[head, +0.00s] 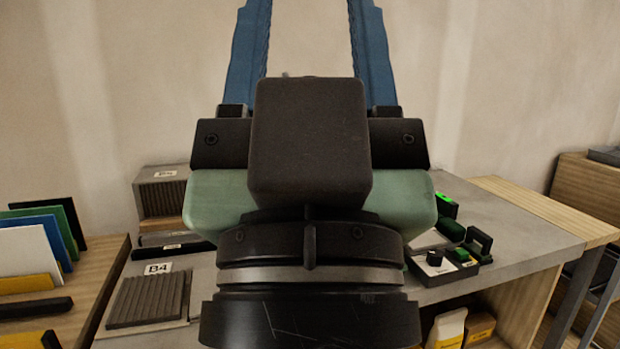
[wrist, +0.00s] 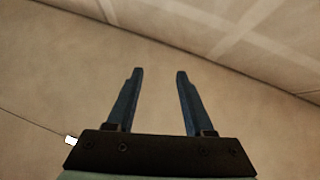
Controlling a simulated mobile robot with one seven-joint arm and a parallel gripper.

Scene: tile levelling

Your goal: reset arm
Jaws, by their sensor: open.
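My gripper (head: 310,30) stands upright in the middle of the head view, its two blue fingers pointing up and spread apart. In the wrist view the fingers (wrist: 155,90) are also apart, with nothing between them. Behind them there are only the bare wall and ceiling. The gripper is raised in front of the workbench and touches nothing that I can see. My wrist hides the middle of the bench.
A grey bench (head: 520,235) runs behind my arm. On it are a ribbed tile labelled B4 (head: 148,298), a stack of grey tiles (head: 160,197) and, at right, a dark tray (head: 440,270) with green pieces. Coloured panels (head: 45,235) stand at far left.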

